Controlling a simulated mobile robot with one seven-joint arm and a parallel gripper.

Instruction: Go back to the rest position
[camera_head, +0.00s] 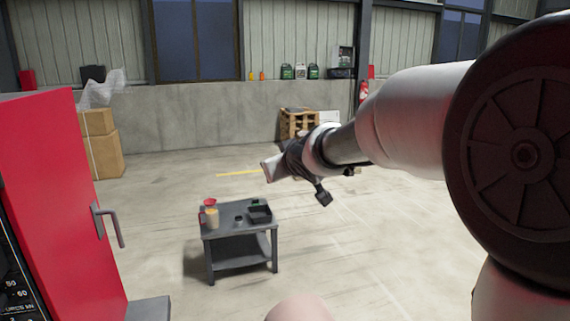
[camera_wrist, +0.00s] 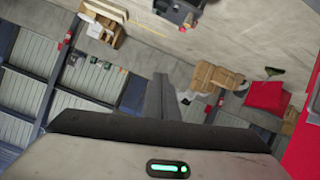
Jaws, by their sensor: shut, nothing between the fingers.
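My gripper (camera_head: 268,168) is held out in the air in the middle of the head view, beyond and above the small grey table (camera_head: 240,217). My arm reaches to it from the right side. In the wrist view the fingers of my gripper (camera_wrist: 160,82) are together, with nothing seen between them. A dark camera-like part hangs below the wrist in the head view. The wrist view is tilted, with the floor at the top and the windows at the lower left.
A red machine (camera_head: 50,180) with a door handle stands at the left. The table holds a beige container (camera_head: 211,218), a red item (camera_head: 210,202) and a black tray (camera_head: 259,214). Floor right of the table is clear.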

